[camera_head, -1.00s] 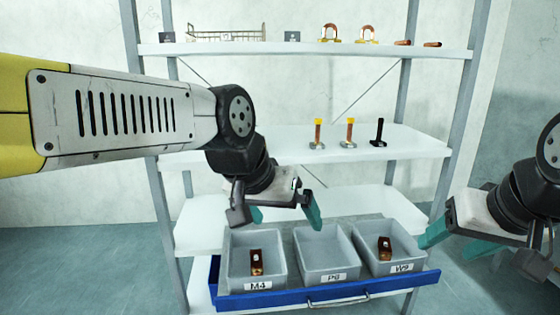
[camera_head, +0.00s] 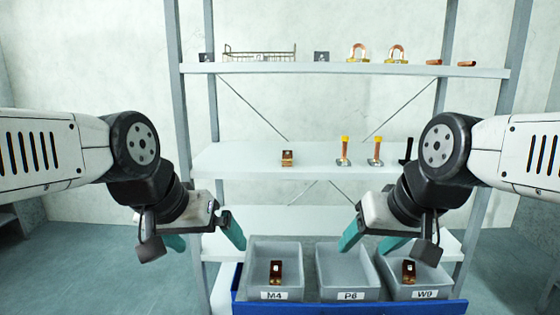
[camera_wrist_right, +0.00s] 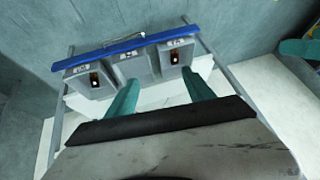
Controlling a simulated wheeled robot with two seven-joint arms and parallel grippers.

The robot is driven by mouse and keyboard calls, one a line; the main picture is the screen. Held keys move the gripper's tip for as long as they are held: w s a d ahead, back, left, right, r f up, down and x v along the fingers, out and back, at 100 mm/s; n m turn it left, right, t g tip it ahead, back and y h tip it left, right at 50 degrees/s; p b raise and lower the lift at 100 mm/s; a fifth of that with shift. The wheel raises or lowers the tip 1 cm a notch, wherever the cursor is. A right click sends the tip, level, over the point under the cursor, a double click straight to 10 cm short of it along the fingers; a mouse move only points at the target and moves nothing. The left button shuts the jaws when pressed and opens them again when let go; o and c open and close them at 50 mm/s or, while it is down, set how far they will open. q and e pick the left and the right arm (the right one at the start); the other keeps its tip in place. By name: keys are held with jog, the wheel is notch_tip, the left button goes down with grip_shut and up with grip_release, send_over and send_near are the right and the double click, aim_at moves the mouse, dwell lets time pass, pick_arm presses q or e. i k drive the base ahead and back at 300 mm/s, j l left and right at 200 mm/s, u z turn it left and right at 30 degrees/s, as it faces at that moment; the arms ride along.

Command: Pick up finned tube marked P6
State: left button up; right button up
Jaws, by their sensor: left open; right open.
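A small brown, copper-coloured part (camera_head: 287,158) stands on the middle shelf, left of the yellow-topped pieces. Similar parts sit in the bin labelled M4 (camera_head: 274,296) and the bin labelled W9 (camera_head: 425,294). The bin between them, whose label seems to read P6 (camera_head: 351,295), looks empty. I cannot read a P6 mark on any part. My left gripper (camera_head: 209,243) is open and empty, left of the M4 bin. My right gripper (camera_head: 366,246) is open and empty, seen over the bins' back edge. The right wrist view shows its two spread teal fingers (camera_wrist_right: 160,82).
The middle shelf (camera_head: 240,160) also holds two yellow-topped copper pieces (camera_head: 375,151) and a black one (camera_head: 406,151). The top shelf carries a wire basket (camera_head: 262,53) and small parts. Grey posts flank the shelves.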

aim_at(287, 160)
jog(key=i+l+u, duration=0.1)
jog(key=i+u, duration=0.3)
jog(key=i+l+u, duration=0.25)
jog(key=i+u, duration=0.2)
jog(key=i, duration=0.05)
